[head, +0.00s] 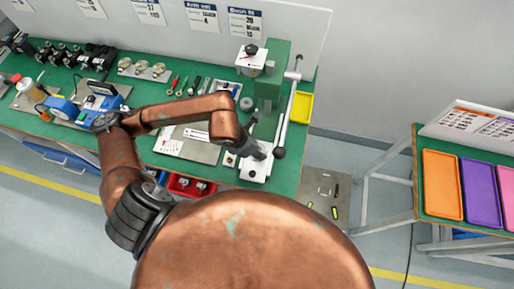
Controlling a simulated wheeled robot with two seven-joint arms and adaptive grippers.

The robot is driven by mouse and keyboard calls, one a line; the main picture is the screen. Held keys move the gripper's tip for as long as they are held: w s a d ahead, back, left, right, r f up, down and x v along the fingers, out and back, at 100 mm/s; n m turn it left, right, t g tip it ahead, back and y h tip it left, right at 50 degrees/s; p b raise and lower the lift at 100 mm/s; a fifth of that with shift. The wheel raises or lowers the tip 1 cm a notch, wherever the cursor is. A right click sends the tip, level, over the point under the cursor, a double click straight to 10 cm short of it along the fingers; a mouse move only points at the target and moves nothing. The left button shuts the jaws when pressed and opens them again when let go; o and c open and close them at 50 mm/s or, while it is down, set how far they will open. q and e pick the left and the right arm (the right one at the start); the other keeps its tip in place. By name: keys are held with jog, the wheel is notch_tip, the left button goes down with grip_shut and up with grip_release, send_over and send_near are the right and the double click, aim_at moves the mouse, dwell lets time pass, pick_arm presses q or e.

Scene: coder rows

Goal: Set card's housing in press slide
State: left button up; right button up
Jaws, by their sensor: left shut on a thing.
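My left gripper (258,154) reaches in from the left and points down over the white press slide (254,172) at the front edge of the bench. It is shut on the housing, which is small and mostly hidden by the fingers. I cannot tell whether the housing touches the slide. The green press (272,88) stands just behind, with its long lever (290,108) ending in a black ball knob (279,153) right of the gripper. A printed card (170,146) lies on the bench left of the gripper. My right gripper is not in view.
Red bins (181,186) hang under the front edge. A yellow tray (301,107) is right of the press. A separate table at right holds orange (441,184), purple and pink trays.

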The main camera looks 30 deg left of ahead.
pick_arm(q)
jog(key=shift+f+b, duration=0.35)
dwell(0.5)
jog(key=o, duration=1.3)
jog(key=shift+o, duration=0.2)
jog(key=v, duration=1.2)
